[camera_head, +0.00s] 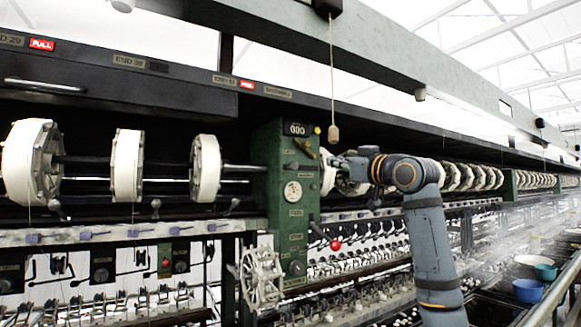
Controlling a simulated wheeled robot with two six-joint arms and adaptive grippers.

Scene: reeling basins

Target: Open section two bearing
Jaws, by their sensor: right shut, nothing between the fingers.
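A green bearing housing (287,185) stands upright at the middle, with a black number plate (297,129) on top, a round white dial (293,191) and small labels on its front. A brass-coloured lever (304,148) sits tilted near its upper right. A lever with a red knob (335,245) sticks out at its lower right. My right gripper (331,163) is shut and empty, just right of the housing's upper part; I cannot tell whether it touches it. My arm hides part of the reels behind. My left gripper is out of view.
White reels (126,165) sit on a shaft left of the housing, and more reels (470,177) run off to the right. A cord with a wooden pull (333,134) hangs above my gripper. A spoked handwheel (262,279) is below. Blue basins (528,291) stand at lower right.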

